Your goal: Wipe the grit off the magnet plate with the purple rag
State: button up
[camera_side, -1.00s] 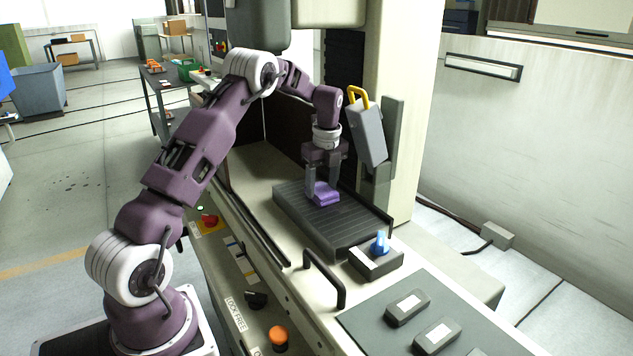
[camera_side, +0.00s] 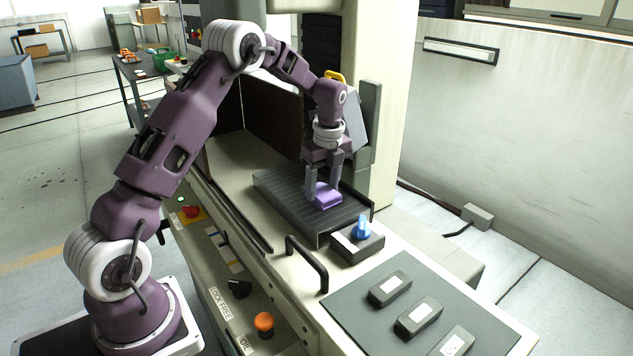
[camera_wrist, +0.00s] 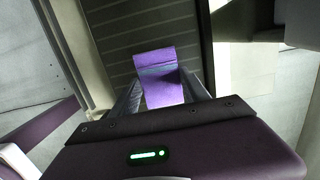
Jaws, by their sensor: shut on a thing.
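The magnet plate (camera_side: 285,198) is a dark grey ribbed slab on the machine bed. It also fills the upper middle of the wrist view (camera_wrist: 120,40). The purple rag (camera_side: 327,199) is a small folded pad on the plate, toward its near right part. My gripper (camera_side: 323,188) points down and is shut on the rag, with a finger on each side. In the wrist view the rag (camera_wrist: 157,62) sticks out beyond the fingers over the ribs. I cannot make out grit on the plate; the surface under the rag is hidden.
A dark block with a blue knob (camera_side: 362,229) sits at the plate's near end. A black handle (camera_side: 308,262) stands at the bed's front edge. A grey case with a yellow handle (camera_side: 335,76) is behind my wrist. Several grey blocks lie on a mat (camera_side: 350,310) at the near right.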

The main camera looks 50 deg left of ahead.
jog(key=shift+d, duration=0.8)
jog(key=shift+a, duration=7.35)
notch_tip(320, 180, up, 8)
